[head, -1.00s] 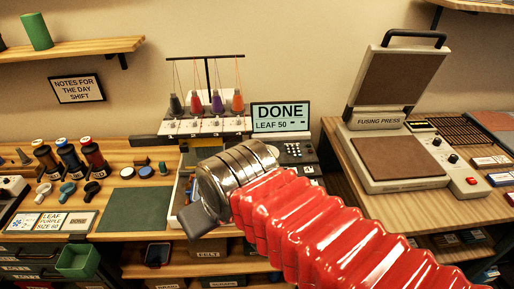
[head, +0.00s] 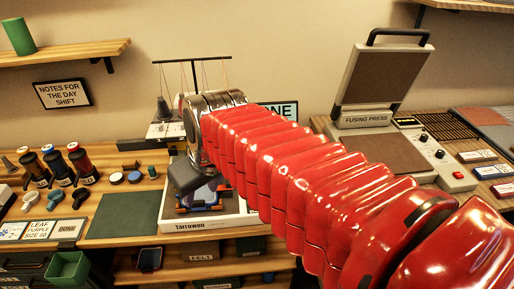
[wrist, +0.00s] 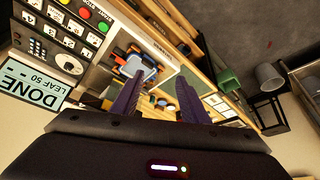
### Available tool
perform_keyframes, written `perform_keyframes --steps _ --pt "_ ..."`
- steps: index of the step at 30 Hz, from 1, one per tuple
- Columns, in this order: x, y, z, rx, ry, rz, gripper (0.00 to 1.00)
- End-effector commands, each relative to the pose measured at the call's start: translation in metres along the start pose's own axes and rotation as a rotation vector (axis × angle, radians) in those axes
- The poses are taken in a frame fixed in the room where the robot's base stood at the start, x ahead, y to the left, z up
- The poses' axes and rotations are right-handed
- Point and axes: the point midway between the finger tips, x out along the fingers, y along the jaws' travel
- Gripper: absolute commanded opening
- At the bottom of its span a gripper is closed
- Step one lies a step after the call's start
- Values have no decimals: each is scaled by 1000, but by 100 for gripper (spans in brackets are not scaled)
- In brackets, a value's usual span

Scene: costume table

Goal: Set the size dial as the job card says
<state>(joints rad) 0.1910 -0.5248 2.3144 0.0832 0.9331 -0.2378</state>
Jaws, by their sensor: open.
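The job card (head: 40,229) lies at the left of the bench in the head view and reads LEAF PURPLE SIZE 60. The control panel (wrist: 50,47) is at the upper left of the wrist view, with coloured buttons. A pale round knob (wrist: 68,63), which looks like the dial, sits on it; its setting is too small to read. The screen (wrist: 30,88) reads DONE, LEAF 50; my arm partly covers it (head: 290,110) in the head view. My gripper (wrist: 157,106) is open and empty, above the machine and apart from the panel. My arm hides the panel in the head view.
The embroidery machine's base (head: 190,224) carries a blue-framed hoop (wrist: 138,67) below my gripper. Thread spools (head: 82,165) and a green mat (head: 125,213) are to the left. The fusing press (head: 385,120) stands open at right.

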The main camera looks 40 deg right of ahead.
Motion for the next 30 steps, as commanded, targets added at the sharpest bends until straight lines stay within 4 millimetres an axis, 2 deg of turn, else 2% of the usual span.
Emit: perform_keyframes --steps 6,15,24,30 --pt "12 46 -37 2 -41 -2 41" --pt "35 124 -73 -2 -77 -21 41" --pt "64 215 -91 -11 -89 -49 41" --pt "83 274 -92 -30 -81 -68 41"
